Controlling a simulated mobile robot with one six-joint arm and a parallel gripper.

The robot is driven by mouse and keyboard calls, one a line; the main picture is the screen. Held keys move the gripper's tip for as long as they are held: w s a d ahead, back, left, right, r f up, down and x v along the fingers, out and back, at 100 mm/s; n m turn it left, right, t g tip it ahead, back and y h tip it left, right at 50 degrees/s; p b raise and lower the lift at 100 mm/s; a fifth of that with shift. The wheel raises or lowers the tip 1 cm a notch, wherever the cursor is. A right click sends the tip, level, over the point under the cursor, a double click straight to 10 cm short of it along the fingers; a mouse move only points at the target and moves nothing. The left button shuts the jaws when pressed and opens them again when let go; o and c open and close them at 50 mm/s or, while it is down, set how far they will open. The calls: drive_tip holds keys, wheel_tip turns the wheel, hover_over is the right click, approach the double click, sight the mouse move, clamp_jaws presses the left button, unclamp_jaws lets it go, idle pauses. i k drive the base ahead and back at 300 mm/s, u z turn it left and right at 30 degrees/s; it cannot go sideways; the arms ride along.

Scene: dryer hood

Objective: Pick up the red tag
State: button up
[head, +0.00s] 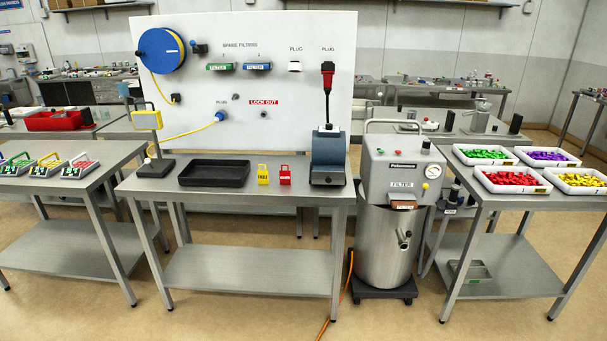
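The red tag (285,175) stands upright near the front of the middle steel table (230,190). It looks like a small padlock-shaped tag with a loop on top. A similar yellow tag (263,174) with dark lettering stands just to its left, a small gap apart. My gripper does not show in the head view.
A black tray (214,184) lies left of the tags. A blue-grey device (328,158) with a red plug and cable stands to their right. A white board (290,80) rises behind the table. A metal dryer (393,245) stands between this table and the right one.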

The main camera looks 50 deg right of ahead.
sight(285, 176)
drive_tip(key=z, duration=0.25)
drive_tip(key=i, duration=1.5)
drive_tip(key=u, duration=0.15)
